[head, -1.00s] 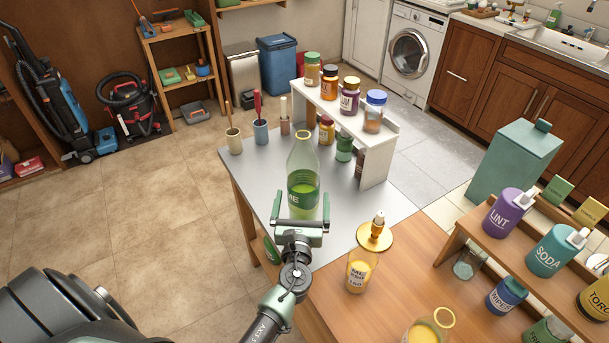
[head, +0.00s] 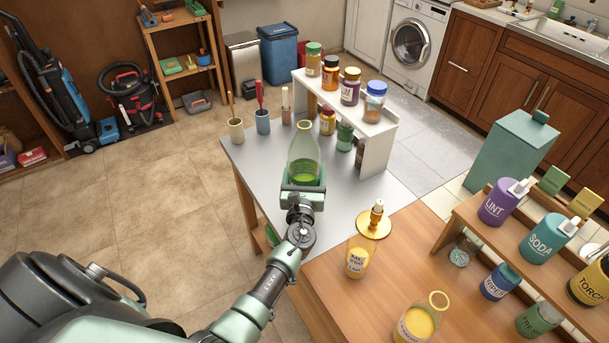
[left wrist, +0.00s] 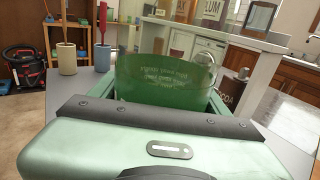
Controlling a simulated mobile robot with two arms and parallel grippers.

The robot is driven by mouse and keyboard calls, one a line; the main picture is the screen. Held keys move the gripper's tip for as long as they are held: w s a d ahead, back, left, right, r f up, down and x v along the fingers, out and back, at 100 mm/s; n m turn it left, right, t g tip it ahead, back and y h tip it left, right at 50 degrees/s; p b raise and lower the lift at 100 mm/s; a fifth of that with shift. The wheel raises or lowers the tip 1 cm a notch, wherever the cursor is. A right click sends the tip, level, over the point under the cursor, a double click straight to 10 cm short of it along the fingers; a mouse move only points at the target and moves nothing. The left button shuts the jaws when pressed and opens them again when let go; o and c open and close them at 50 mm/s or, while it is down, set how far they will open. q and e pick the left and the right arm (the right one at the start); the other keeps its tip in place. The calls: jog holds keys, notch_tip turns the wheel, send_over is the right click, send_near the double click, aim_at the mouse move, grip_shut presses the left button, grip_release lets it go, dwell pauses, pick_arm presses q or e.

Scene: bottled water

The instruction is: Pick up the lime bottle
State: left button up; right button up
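The lime bottle (head: 304,158) is a clear, round-shouldered bottle with green liquid, upright on the grey part of the table. My left gripper (head: 303,180) is around its lower body, with a finger close against each side. The gripper body hides the label and base in the head view. In the left wrist view the bottle (left wrist: 165,80) fills the space between the fingers (left wrist: 165,95), with no clear gap at either side. I cannot tell whether its base is off the table. My right gripper is not in view.
A white shelf (head: 378,151) with several jars stands behind right. Cups with handles (head: 236,130) stand at back left. A gold-topped dispenser (head: 373,222) and orange-yellow bottles (head: 359,256) are to the right. A wooden rack (head: 456,232) of bottles is farther right.

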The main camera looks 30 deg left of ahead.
pick_arm(q)
jog(key=shift+r, duration=0.1)
jog(key=c, duration=0.9)
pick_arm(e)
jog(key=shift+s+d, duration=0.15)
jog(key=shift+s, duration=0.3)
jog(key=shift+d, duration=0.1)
